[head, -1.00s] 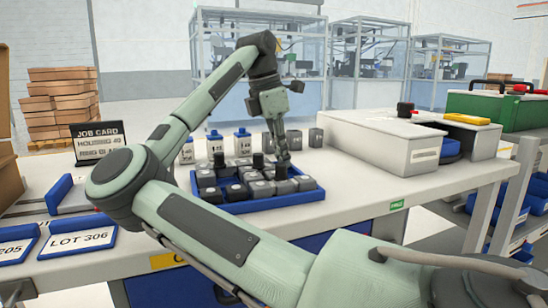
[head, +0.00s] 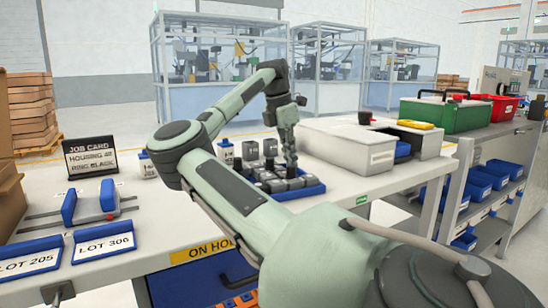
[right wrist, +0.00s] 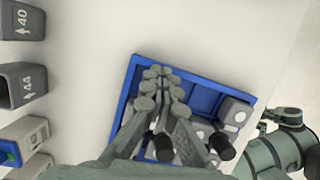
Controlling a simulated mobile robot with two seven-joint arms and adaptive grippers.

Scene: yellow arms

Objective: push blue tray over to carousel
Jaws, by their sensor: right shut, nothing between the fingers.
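The blue tray (head: 305,190) sits on the bench in the head view, holding several grey blocks (head: 275,185), some with black tops. My right gripper (head: 291,163) points down at it, its fingertips among or above the blocks. In the right wrist view the shut, empty fingers (right wrist: 157,76) are over the tray's inside, near its blue wall (right wrist: 125,95); contact cannot be told. I cannot clearly make out a carousel. A round blue part (head: 403,150) shows at the side of a white box (head: 345,145) right of the tray. My left gripper is not in the head view.
Several labelled containers (right wrist: 22,82) stand beside the tray. A job card (head: 92,157), a blue-ended fixture (head: 93,205) and lot signs (head: 104,245) are at the bench's left. A green case (head: 440,114) is beyond the white box. The bench front is partly hidden by my arm.

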